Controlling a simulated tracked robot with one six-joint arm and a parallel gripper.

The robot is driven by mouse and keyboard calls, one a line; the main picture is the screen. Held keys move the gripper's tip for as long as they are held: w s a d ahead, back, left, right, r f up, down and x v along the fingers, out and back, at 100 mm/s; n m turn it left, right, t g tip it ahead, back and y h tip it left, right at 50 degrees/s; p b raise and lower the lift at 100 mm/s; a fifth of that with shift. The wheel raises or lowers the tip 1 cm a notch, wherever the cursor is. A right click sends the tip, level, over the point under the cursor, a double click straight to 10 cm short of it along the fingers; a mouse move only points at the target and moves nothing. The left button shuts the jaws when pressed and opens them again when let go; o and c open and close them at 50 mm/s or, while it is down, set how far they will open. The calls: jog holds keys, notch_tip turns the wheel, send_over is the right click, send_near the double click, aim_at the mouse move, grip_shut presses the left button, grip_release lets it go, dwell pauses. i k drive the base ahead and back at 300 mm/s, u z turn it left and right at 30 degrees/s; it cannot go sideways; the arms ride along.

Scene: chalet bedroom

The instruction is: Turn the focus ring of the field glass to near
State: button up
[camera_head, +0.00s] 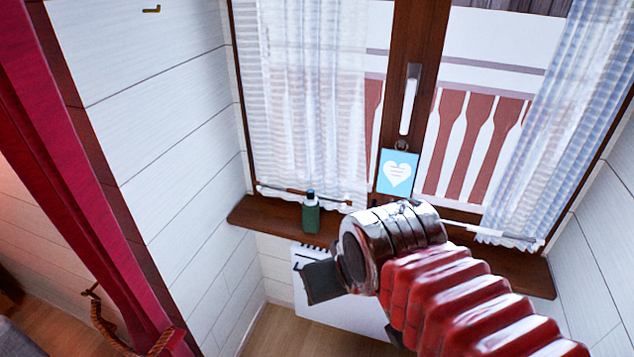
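A small dark green upright object (311,216) with a paler collar and a dark top stands on the wooden window sill. It may be the field glass, but I cannot tell for sure; it also looks like a bottle. No focus ring or near mark can be made out at this size. My gripper (322,282) shows as a dark block at the end of my red ribbed arm, below the sill in the picture and apart from the green object. Its fingers cannot be told apart, and nothing is visibly held. My arm hides part of the sill.
The brown sill (262,216) runs under a window with sheer curtains (305,95). A blue card with a white heart (398,174) hangs below the window handle (410,98). A white radiator (345,313) is below. A red curtain (85,190) hangs at left.

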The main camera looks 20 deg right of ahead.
aim_at(314, 201)
jog(key=i, duration=0.7)
jog(key=u, duration=0.6)
jog(key=i, duration=0.45)
jog(key=u, duration=0.35)
